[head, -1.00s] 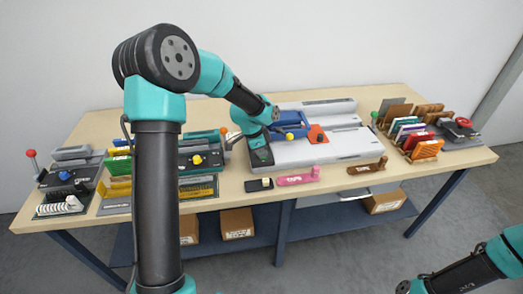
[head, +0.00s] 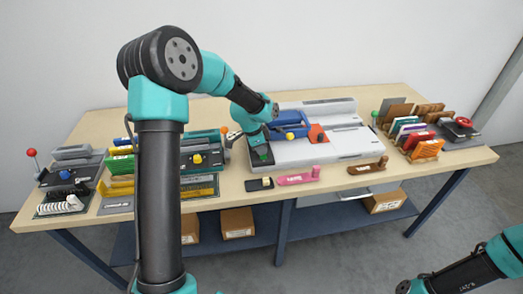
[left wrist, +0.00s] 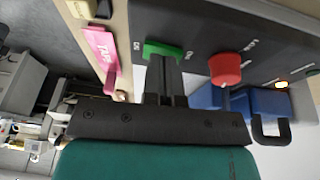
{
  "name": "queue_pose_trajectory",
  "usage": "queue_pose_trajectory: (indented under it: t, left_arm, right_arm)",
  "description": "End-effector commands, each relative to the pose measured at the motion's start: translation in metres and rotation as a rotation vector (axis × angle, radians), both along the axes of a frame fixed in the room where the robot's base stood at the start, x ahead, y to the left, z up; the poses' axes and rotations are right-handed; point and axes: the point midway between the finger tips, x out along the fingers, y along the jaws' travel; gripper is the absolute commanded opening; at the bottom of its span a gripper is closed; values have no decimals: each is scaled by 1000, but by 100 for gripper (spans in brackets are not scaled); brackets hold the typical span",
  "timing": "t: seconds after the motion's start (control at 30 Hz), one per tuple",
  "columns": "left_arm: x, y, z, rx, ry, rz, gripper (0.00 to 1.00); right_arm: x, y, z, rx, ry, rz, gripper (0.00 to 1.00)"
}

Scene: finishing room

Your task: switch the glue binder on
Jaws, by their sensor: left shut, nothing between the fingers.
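The glue binder (head: 330,150) is the long white machine in the middle of the bench, with a dark control panel at its left end. In the left wrist view the panel (left wrist: 205,25) carries a green switch (left wrist: 160,50), with small lettering on either side, and a red knob (left wrist: 225,68). The green switch also shows small in the head view (head: 263,152). My left gripper (left wrist: 164,62) is shut and empty, its fingertips right at the green switch and covering part of its edge. I cannot tell whether they touch. My right gripper is out of view.
A blue clamp part (head: 290,124) sits on the binder to the right of the panel. Another machine (head: 200,158) stands close on the left.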

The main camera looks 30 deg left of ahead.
Motion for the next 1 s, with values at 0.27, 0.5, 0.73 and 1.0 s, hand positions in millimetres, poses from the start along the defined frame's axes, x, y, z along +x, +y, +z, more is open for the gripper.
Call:
queue_pose_trajectory:
  t: [0.27, 0.5, 0.73, 1.0]
  left_arm:
    - [0, -1, 4, 0, -1, 0, 0]
    - [-2, -3, 32, 1, -4, -1, 0]
    - [-14, 0, 73, 1, -4, -1, 0]
    - [-30, 5, 118, 0, -3, 0, 0]
  right_arm:
    - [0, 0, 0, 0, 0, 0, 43]
    - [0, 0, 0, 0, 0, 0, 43]
    - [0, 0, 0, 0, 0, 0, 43]
    - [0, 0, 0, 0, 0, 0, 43]
